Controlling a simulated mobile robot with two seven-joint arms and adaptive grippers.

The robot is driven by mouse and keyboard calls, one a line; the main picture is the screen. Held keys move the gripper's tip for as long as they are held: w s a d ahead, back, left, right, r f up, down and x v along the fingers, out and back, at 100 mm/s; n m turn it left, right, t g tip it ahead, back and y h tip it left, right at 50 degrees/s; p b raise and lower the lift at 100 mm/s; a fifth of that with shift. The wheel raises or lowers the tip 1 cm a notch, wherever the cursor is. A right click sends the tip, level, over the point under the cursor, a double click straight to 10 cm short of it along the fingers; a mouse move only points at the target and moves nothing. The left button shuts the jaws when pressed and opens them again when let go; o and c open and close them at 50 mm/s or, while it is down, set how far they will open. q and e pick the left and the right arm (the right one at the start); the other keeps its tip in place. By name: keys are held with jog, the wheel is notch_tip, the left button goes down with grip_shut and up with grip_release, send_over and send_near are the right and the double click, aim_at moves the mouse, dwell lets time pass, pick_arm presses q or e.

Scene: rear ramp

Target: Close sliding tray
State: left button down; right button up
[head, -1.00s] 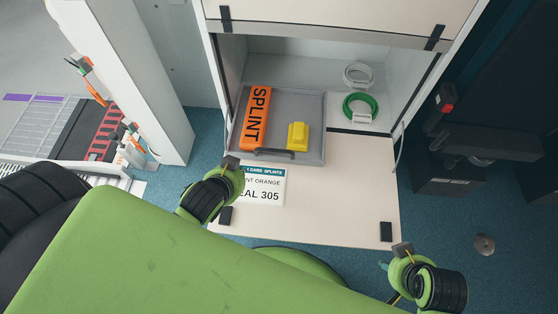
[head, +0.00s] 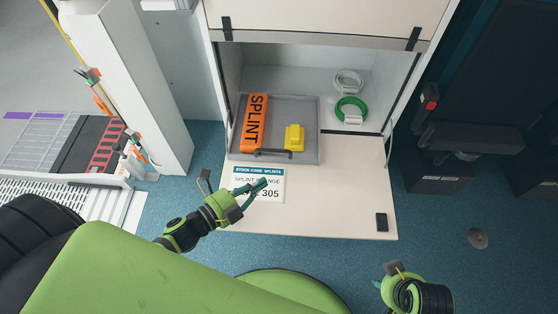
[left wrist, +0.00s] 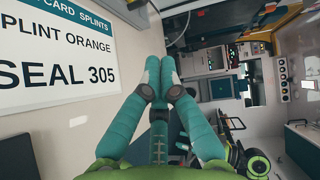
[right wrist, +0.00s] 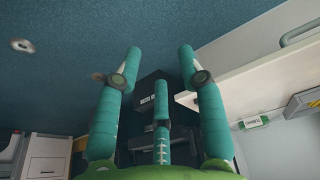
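The grey sliding tray (head: 276,118) is out at the cabinet's opening, at the left, with its front over the lowered flap. It carries an orange SPLINT box (head: 254,122) and a yellow block (head: 294,138). Its dark handle (head: 272,153) is on the front edge. My left gripper (head: 265,183) is below the handle, apart from it, over the flap's label. In the left wrist view my left gripper (left wrist: 160,62) has its fingers together with nothing seen between them. My right gripper (right wrist: 160,55) is open and empty; its fingers hardly show in the head view.
The lowered flap (head: 340,190) bears a SPLINT ORANGE SEAL 305 label (head: 240,180). A green coil (head: 350,108) and a white coil (head: 348,80) lie in the cabinet, right of the tray. A white panel (head: 135,90) stands left.

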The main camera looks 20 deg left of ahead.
pick_arm(q)
jog(key=b+x, duration=0.1)
jog(key=x, duration=0.6)
jog(key=shift+w+d+f, duration=0.1)
jog(key=shift+w+d, duration=0.05)
jog(key=shift+w, duration=0.1)
jog(key=shift+w+a+f+b, duration=0.15)
jog(key=shift+w+a+b, duration=0.1)
jog(key=shift+w, duration=0.3)
jog(key=shift+w+a+f+b, duration=0.15)
jog(key=shift+w+a, duration=0.1)
jog(key=shift+w, duration=0.3)
jog(key=shift+w+a, duration=0.15)
jog(key=shift+w, duration=0.4)
pick_arm(e)
jog(key=shift+t, duration=0.4)
jog(key=shift+s+r, duration=0.15)
jog(key=shift+r, duration=2.6)
